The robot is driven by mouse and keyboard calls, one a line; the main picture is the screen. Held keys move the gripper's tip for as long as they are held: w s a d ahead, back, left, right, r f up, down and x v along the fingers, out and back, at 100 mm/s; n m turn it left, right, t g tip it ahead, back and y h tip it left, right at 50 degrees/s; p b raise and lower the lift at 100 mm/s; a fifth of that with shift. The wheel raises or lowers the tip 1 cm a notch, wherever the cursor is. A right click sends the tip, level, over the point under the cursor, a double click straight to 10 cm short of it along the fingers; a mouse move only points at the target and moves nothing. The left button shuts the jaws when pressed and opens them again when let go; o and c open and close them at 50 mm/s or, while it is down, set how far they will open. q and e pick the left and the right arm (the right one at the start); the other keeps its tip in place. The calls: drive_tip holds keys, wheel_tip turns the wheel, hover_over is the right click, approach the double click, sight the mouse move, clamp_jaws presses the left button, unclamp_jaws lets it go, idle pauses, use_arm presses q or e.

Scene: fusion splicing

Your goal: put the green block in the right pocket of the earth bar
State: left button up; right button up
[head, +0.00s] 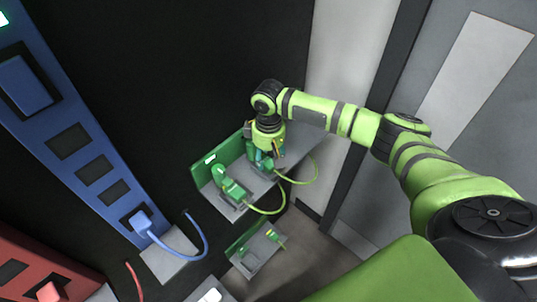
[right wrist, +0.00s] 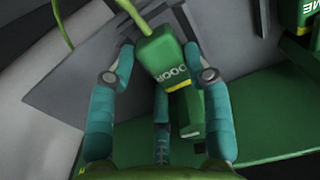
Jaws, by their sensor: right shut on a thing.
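My right gripper (head: 262,161) is at the right part of a shelf with a green back and a grey ledge. In the right wrist view, its teal fingers (right wrist: 160,58) are around a green block (right wrist: 160,60) marked "DOOR", with a yellow band and a green cable. The gripper is shut on this block, and its fingers hide part of it. A second green block (head: 229,186) stands on the left of the ledge; a green block with lettering ending in "ME" (right wrist: 301,20) shows at the wrist view's upper right. I cannot tell which part is the earth bar's right pocket. My left gripper is out of view.
The shelf's green back (head: 205,172) rises beside my gripper. A smaller green and grey holder (head: 250,262) is below. A blue panel (head: 85,150) with slots and a cabled blue plug (head: 140,221) stands left, a red panel (head: 28,268) at lower left. Green cables loop off the ledge.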

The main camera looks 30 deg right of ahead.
sight(268, 159)
drive_tip(key=shift+f, duration=0.1)
drive_tip(key=o, duration=0.9)
wheel_tip(268, 159, up, 12)
drive_tip(key=b, duration=0.1)
drive_tip(key=shift+b, duration=0.35)
